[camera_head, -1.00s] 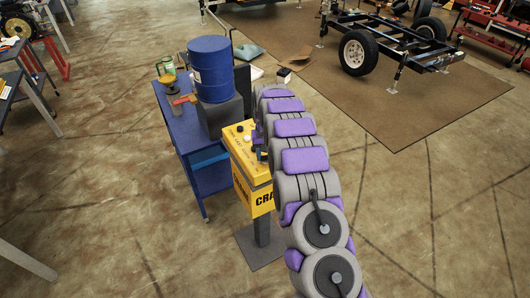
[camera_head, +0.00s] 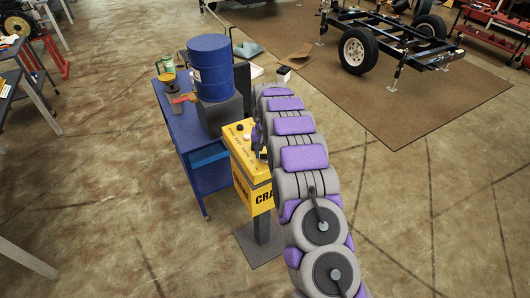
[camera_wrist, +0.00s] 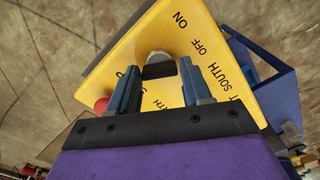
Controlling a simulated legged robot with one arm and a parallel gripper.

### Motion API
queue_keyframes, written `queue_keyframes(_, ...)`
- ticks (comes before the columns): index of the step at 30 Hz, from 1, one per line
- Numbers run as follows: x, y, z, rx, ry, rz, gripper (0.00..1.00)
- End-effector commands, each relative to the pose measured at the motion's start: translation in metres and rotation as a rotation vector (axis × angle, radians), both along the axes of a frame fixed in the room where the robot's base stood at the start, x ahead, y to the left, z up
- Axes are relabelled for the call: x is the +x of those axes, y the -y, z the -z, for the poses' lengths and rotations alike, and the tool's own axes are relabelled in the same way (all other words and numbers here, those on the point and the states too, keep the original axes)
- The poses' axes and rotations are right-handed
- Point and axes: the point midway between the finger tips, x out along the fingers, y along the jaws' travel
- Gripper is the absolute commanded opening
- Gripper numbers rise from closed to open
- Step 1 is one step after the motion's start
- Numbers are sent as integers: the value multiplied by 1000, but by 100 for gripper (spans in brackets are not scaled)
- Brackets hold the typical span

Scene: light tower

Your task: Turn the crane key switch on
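The yellow crane control box (camera_head: 240,161) stands on a post left of my arm in the head view, with "CRA" lettering on its front. In the wrist view its yellow top (camera_wrist: 180,30) carries the words "ON", "OFF" and "SOUTH". The key switch (camera_wrist: 158,56) is a round silver piece with a dark block in front of it. My gripper (camera_wrist: 159,70) is open, with one blue-grey finger on each side of the switch and dark block. I cannot tell whether the fingers touch either. A red button (camera_wrist: 102,105) shows beside the left finger. In the head view my arm mostly hides the gripper.
A blue cart (camera_head: 183,130) stands directly left of the box, with a blue drum (camera_head: 211,68) at its back. A trailer frame (camera_head: 390,45) stands on a brown mat (camera_head: 440,100) at the back right. Floor to the right is clear.

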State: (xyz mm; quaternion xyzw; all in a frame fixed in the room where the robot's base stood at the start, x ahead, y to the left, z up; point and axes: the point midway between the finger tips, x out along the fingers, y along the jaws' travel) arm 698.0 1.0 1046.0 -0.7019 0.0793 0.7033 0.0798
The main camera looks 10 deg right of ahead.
Motion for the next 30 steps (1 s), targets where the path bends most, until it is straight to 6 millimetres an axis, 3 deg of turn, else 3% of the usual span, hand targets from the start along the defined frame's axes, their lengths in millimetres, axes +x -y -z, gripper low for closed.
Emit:
queue_keyframes(6,0,0,0,0,0,-1,68)
queue_keyframes(17,1,0,-10,-1,4,-1,68)
queue_keyframes(30,3,0,-102,-1,6,-1,68)
